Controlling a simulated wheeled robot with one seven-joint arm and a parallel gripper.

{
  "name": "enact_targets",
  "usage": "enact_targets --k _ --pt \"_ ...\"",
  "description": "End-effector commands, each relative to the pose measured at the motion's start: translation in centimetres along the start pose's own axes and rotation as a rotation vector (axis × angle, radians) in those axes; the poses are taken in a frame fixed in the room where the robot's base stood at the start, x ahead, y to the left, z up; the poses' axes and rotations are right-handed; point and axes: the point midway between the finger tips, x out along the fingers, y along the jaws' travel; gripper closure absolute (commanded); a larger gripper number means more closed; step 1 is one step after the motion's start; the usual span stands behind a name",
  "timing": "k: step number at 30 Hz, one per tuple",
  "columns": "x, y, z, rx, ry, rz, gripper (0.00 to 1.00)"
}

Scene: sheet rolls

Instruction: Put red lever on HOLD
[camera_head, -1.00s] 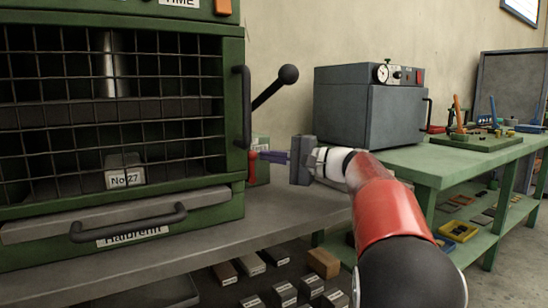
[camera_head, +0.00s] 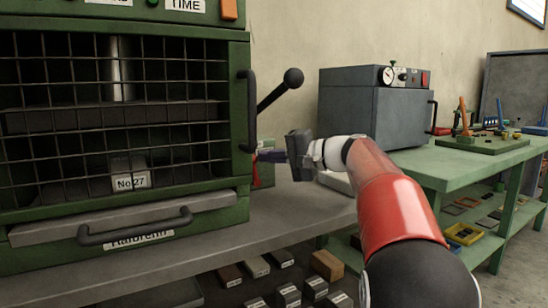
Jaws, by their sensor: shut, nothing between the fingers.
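The red lever (camera_head: 255,170) is a thin upright red part at the right side of the green machine (camera_head: 241,70), low beside its door handle. A pale green plate (camera_head: 266,174) stands just behind it; any HOLD marking there is too small to read. My gripper (camera_head: 262,157) is shut, with its purple fingers pointing left at the lever's upper part. The fingertips overlap the lever in the picture; I cannot tell whether they touch it. Nothing is held between them.
A black lever with a ball knob (camera_head: 293,78) juts out just above my gripper. The vertical door handle (camera_head: 247,110) is close to the fingertips. A grey box oven (camera_head: 375,108) stands on a green table (camera_head: 440,170) to the right. Labelled blocks (camera_head: 257,266) lie below the bench.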

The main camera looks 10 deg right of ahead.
Motion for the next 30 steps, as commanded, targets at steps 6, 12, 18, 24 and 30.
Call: enact_targets --k 6,12,18,24,30 --pt "0.7 -0.8 1.0 -0.140 -0.002 0.096 1.00" --pt "1.2 -1.0 1.7 -0.233 -0.001 0.164 1.00" --pt "1.5 -1.0 2.1 -0.228 -0.002 0.162 1.00" --pt "1.6 -1.1 2.3 -0.226 0.000 0.162 1.00" --pt "1.7 -1.1 2.3 -0.226 -0.001 0.161 1.00"
